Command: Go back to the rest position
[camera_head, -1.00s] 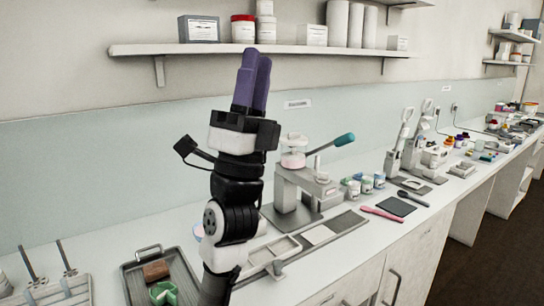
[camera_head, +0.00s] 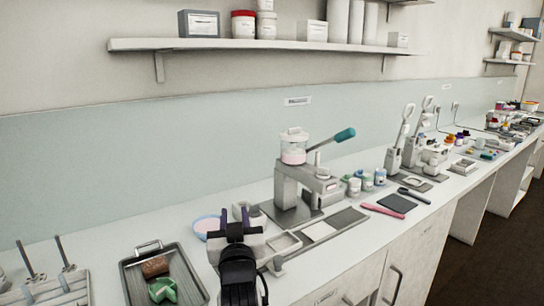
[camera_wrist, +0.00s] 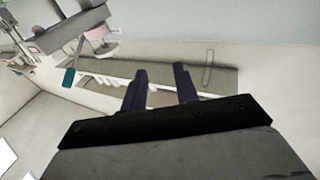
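My gripper (camera_head: 236,214) is low over the counter at the front left of the mill, with its purple fingers pointing up and away in the head view. In the wrist view the two dark fingers (camera_wrist: 161,78) stand apart with nothing held between them, so it is open. The mill (camera_head: 296,185), a grey stand with a clear pink-filled jar and a teal-handled lever (camera_head: 340,138), stands behind and to the right of my gripper. The wrist view is tilted and partly blurred.
A dark tray (camera_head: 193,263) with a brown block (camera_head: 155,267) and a green piece (camera_head: 163,290) lies left of my gripper. A bowl (camera_head: 205,226) is close behind it. Small jars (camera_head: 366,181), a pink spatula (camera_head: 382,210) and a dark pad (camera_head: 397,203) lie right. A shelf (camera_head: 260,45) runs above.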

